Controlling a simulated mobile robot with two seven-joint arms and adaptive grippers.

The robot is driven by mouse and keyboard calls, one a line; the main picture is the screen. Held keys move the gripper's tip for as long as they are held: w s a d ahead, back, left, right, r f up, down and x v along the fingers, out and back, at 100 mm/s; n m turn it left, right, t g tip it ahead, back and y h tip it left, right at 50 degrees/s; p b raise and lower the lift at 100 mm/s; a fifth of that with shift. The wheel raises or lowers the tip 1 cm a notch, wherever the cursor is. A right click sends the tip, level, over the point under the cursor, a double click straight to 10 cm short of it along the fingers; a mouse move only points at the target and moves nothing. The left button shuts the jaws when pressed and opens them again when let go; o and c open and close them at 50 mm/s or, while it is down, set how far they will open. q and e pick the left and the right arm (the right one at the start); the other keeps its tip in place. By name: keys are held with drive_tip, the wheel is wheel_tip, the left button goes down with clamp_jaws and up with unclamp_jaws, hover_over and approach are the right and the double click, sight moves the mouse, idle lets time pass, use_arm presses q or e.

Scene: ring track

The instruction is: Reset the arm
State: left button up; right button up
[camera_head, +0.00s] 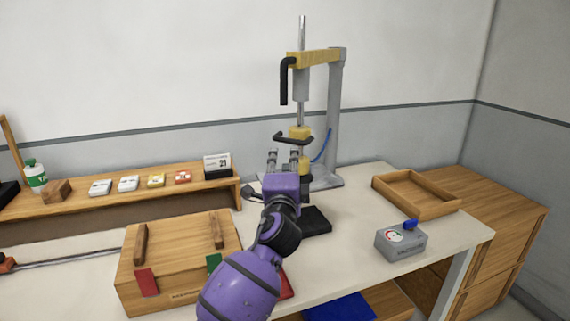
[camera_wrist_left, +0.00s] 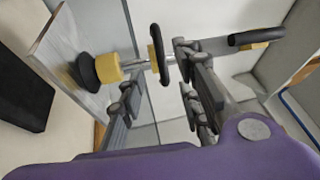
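My left arm is purple with black joints and reaches up over the table in the head view. Its gripper (camera_head: 284,156) has its fingers apart, pointing towards the back wall, in front of the press stand (camera_head: 337,120). In the left wrist view the gripper (camera_wrist_left: 165,95) is also open, with nothing seen between its fingers. Beyond the fingers, that view shows the stand's rod with a yellow collar (camera_wrist_left: 107,67) and a curved black handle (camera_wrist_left: 159,54). I cannot tell whether the gripper touches the stand. My right gripper is in neither view.
A wooden box (camera_head: 180,270) stands left of my arm. An empty wooden tray (camera_head: 446,207) and a grey box with a blue knob (camera_head: 402,243) are on the right. A wooden shelf (camera_head: 110,206) holds small cards and a green-white bottle (camera_head: 36,178). Table space between stand and grey box is clear.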

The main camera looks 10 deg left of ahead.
use_arm(q)
drive_tip(key=s+d+f+n+g+h+p, duration=0.1)
drive_tip(key=s+f+n+g+h, duration=0.15)
drive_tip(key=s+f, duration=0.5)
drive_tip(key=s+d+f+n+g+h, duration=0.1)
drive_tip(key=s+f+n, duration=0.35)
drive_tip(key=f, duration=0.65)
drive_tip(key=s+d+f+n+g+h+p, duration=0.1)
drive_tip(key=s+f+n+h, duration=0.1)
drive_tip(key=s+f, duration=0.55)
drive_tip(key=s+a+f+n+g, duration=0.1)
drive_tip(key=s+f+n+g, duration=0.1)
drive_tip(key=s+f, duration=0.5)
drive_tip(key=s+a+f+n+g+y, duration=0.1)
drive_tip(key=s+f, duration=0.6)
drive_tip(key=s, duration=0.9)
drive_tip(key=s+a+f+n+g, duration=0.2)
drive_tip(key=s+f, duration=0.4)
drive_tip(key=s, duration=0.6)
drive_tip(key=shift+a+f+n+g+p, duration=0.25)
drive_tip(key=shift+f+g+p, duration=0.2)
drive_tip(key=shift+g, duration=0.3)
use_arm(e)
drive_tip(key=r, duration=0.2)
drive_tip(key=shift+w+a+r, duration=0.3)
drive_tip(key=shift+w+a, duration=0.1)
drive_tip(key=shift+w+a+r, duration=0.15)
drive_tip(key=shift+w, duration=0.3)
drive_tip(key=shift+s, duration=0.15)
